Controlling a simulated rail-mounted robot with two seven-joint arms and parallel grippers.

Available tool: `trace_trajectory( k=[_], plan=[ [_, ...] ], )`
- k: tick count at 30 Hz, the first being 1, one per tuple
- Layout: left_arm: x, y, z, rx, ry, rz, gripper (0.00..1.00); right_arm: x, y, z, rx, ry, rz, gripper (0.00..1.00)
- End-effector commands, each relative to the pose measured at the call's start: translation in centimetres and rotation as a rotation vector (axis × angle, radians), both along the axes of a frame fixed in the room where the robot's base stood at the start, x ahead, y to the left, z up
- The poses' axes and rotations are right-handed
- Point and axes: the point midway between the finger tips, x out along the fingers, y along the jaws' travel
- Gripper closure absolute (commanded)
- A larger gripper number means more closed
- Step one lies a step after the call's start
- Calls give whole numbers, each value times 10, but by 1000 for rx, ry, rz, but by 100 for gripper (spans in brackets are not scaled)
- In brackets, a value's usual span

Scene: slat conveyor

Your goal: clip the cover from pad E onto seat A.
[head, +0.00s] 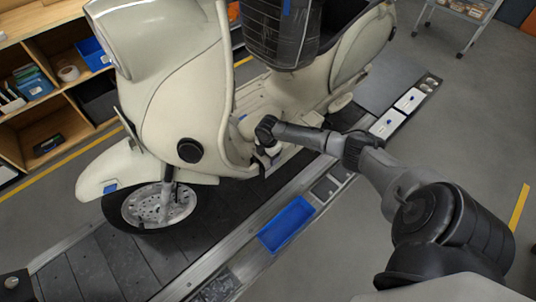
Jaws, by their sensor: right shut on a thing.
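My right gripper (268,146) reaches in from the right, low beside the pale scooter's (170,75) footwell. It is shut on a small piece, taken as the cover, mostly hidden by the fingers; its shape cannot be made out. I cannot tell whether it touches the scooter body. Dark pads (326,188) and white pads (385,125) lie along the conveyor's near edge strip. Their letters are too small to read, so pad E cannot be picked out. Seat A cannot be identified either. A round black part (190,150) sits on the scooter's front. My left gripper does not show clearly.
A blue tray (287,224) lies on the edge strip below my right arm. The slat conveyor (95,262) runs under the scooter. Wooden shelves (60,140) with bins stand at the left. A wheeled cart (460,12) stands at the top right. Grey floor at right is clear.

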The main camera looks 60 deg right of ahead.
Motion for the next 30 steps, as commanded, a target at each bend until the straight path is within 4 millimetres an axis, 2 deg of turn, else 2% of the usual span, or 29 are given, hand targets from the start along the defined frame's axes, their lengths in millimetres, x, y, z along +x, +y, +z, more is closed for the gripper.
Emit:
trace_trajectory(
  k=[7,8,17,30],
  plan=[
    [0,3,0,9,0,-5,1,0,0,0,0,-1,0,55],
    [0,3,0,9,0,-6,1,0,0,0,0,0,0,29],
    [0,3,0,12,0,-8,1,1,0,0,-1,-2,0,0],
    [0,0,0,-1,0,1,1,2,-1,3,-2,-7,-1,0]
  ],
)
